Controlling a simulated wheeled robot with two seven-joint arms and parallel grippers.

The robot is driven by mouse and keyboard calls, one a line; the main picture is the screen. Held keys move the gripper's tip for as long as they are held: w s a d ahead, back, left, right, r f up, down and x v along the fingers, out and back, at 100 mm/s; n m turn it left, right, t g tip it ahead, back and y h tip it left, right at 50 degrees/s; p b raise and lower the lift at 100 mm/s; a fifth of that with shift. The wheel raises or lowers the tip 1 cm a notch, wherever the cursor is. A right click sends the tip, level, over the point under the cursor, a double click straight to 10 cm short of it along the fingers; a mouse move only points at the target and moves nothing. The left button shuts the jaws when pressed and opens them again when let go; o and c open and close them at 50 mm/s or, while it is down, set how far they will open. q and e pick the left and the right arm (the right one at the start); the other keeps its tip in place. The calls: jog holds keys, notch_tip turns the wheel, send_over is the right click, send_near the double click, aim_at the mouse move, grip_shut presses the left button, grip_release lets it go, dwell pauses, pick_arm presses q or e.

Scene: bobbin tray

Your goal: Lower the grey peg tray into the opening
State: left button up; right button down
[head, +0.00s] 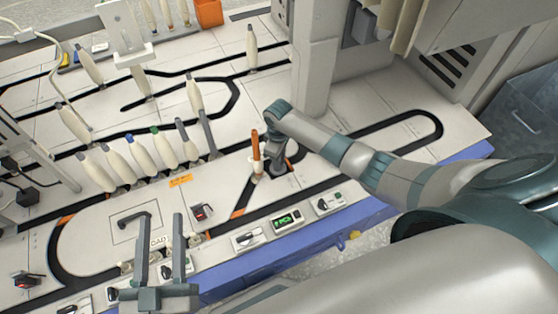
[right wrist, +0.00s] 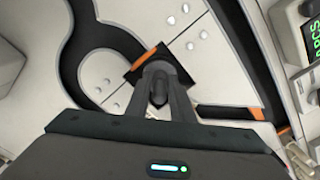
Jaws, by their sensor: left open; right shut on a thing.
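My right gripper (head: 277,166) points down at the deck right of an orange-topped bobbin (head: 256,150). In the right wrist view its fingers (right wrist: 159,88) are shut on a small dark piece between them, over a black square (right wrist: 150,65) with orange edges. I cannot tell whether this square is the opening or part of what is held. My left gripper (head: 161,222) is open at the front left, by the load label, with small cream pegs close to its fingers. The grey peg tray is not clearly made out in either view.
A row of pale bobbins (head: 140,157) stands mid-deck, left of my right gripper. A switch box (head: 248,237) and a green display (head: 287,219) line the front edge. Black curved tracks cross the deck. An orange bin (head: 208,13) stands at the back.

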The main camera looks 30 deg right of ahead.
jog(key=shift+p, duration=0.4)
jog(key=shift+f+b, duration=0.35)
jog(key=shift+f, duration=0.35)
dwell(0.6)
jog(key=c, duration=1.8)
grip_release()
jog(key=shift+r, duration=0.15)
notch_tip(320, 180, up, 11)
jog(key=p, duration=1.2)
jog(key=shift+s+a, duration=0.1)
